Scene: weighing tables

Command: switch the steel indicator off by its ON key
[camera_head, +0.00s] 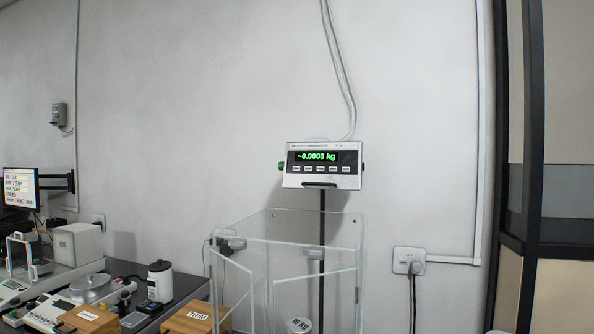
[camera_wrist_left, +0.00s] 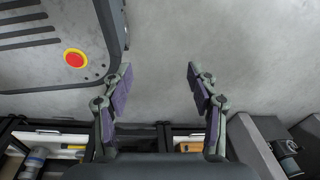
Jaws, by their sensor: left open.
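The steel indicator (camera_head: 322,165) is on a dark post in the middle of the head view, in front of the wall. Its green display is lit and reads about -0.0003 kg. A row of several small keys runs below the display; their labels are too small to read, so I cannot tell which is the ON key. My left gripper (camera_wrist_left: 160,88) shows in the left wrist view, with its two fingers spread apart and nothing between them. It is over grey floor, away from the indicator. Neither gripper shows in the head view.
A clear-walled enclosure (camera_head: 240,268) stands below the indicator, with a 10 KG weight (camera_head: 299,325) inside. Wooden boxes, one marked TRIM (camera_head: 198,316), and balances crowd the dark table at left. A wall socket (camera_head: 408,260) is at right. Open drawers (camera_wrist_left: 60,140) show in the wrist view.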

